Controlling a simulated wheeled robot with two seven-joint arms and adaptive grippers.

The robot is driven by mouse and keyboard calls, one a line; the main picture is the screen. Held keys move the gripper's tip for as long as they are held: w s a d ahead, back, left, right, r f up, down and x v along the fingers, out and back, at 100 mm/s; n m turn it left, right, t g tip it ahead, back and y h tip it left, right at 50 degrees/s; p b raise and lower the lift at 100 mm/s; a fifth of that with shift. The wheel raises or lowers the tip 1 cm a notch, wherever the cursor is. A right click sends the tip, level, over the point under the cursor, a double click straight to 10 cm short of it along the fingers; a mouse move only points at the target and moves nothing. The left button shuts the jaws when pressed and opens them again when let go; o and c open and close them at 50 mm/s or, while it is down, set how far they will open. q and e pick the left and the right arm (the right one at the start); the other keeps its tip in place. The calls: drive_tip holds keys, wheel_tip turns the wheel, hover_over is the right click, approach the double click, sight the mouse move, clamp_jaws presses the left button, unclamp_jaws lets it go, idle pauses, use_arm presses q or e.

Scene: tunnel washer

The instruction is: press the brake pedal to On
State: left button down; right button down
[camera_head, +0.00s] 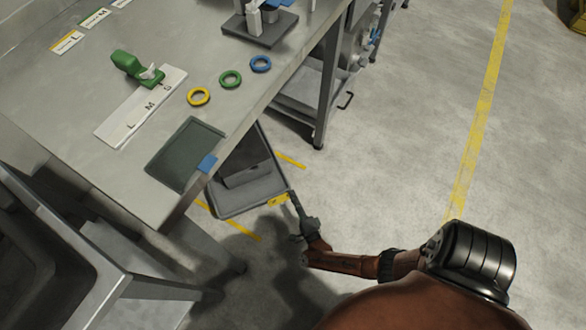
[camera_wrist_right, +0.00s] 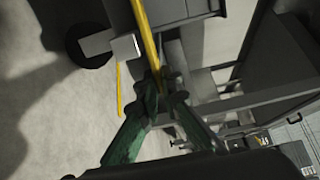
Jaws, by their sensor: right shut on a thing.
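A grey cart (camera_head: 235,205) with a flat dark panel stands on the floor beside the table's front edge. In the right wrist view a black wheel (camera_wrist_right: 88,46) shows at the upper left, with a pale grey block on an arm (camera_wrist_right: 124,46) beside it. This block may be the brake pedal; its On or Off position cannot be told. My right gripper (camera_head: 297,212) is low beside the cart's near corner. In the wrist view its green fingers (camera_wrist_right: 160,88) close around the lower end of a yellow bar (camera_wrist_right: 146,35). My left gripper is not in view.
The metal table (camera_head: 60,105) holds a green object (camera_head: 128,66), yellow, green and blue rings (camera_head: 230,79) and a dark tray (camera_head: 180,150). A table leg (camera_head: 325,100) stands behind the cart. Open floor (camera_head: 400,130) lies to the right.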

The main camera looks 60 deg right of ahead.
drive_tip(key=shift+a+f+m, duration=0.1)
drive_tip(key=shift+f+m, duration=0.3)
drive_tip(key=shift+m, duration=0.5)
drive_tip(key=shift+f+m, duration=0.35)
drive_tip(key=shift+m, duration=0.55)
drive_tip(key=c, duration=2.1)
unclamp_jaws()
drive_tip(key=v, duration=1.2)
drive_tip(key=shift+f, duration=0.1)
drive_tip(key=shift+w, duration=0.1)
